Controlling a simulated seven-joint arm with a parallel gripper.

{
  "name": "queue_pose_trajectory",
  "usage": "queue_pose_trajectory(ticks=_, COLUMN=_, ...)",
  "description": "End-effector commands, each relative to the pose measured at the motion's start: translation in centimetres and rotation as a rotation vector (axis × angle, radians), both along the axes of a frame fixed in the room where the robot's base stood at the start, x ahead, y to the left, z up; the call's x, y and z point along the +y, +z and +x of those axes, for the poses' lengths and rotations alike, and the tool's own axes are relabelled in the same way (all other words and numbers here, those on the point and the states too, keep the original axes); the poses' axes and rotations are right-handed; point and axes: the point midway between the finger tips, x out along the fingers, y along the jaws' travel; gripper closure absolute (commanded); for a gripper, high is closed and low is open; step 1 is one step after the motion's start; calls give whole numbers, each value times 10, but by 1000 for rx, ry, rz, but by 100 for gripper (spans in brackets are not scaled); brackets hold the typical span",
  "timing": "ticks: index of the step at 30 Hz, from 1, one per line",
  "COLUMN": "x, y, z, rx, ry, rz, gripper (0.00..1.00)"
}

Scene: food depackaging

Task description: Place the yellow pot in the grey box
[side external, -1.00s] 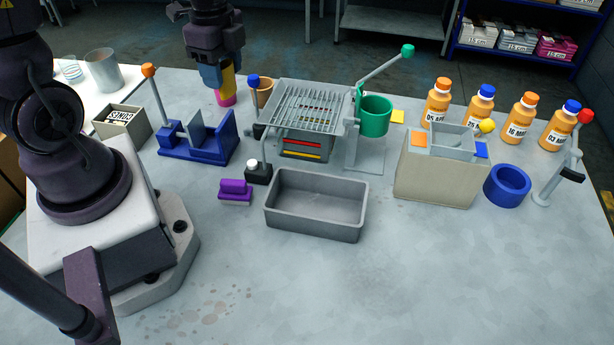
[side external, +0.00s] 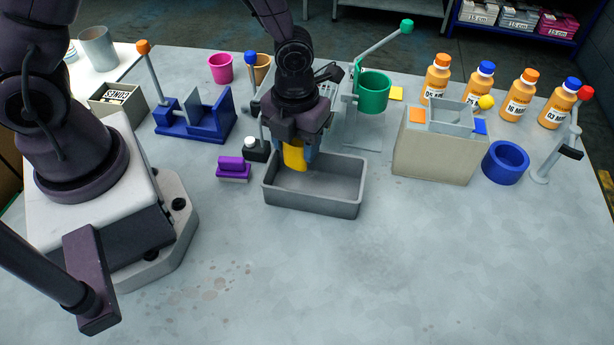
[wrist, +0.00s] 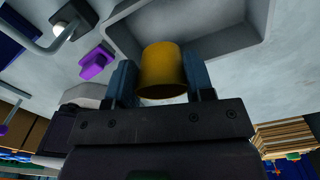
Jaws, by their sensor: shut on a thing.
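The yellow pot (side external: 294,156) is held between the fingers of my gripper (side external: 296,158), over the left back part of the grey box (side external: 314,205). In the wrist view the yellow pot (wrist: 162,70) sits between the two blue-grey fingers of my gripper (wrist: 154,82), with the wall of the grey box (wrist: 125,38) close beyond it. The grey box is an open rectangular tray on the table, and the part of its floor that shows is bare. I cannot tell whether the pot touches the box.
A beige box (side external: 430,160) stands to the right, and a pink pot (side external: 221,68) at the back. The front table is clear.

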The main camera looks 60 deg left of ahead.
Motion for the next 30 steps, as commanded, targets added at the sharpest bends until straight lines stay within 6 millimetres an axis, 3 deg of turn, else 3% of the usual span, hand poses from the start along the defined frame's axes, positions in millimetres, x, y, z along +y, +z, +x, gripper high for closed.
queue_pose_trajectory(ticks=13, x=0, y=-57, z=-1, rx=3, ry=4, rz=2, gripper=82)
queue_pose_trajectory(ticks=26, x=0, y=-63, z=0, rx=0, ry=4, rz=1, gripper=82)
queue_pose_trajectory(ticks=27, x=1, y=-63, z=0, rx=0, ry=4, rz=1, gripper=45)
queue_pose_trajectory(ticks=30, x=1, y=-63, z=0, rx=0, ry=4, rz=1, gripper=41)
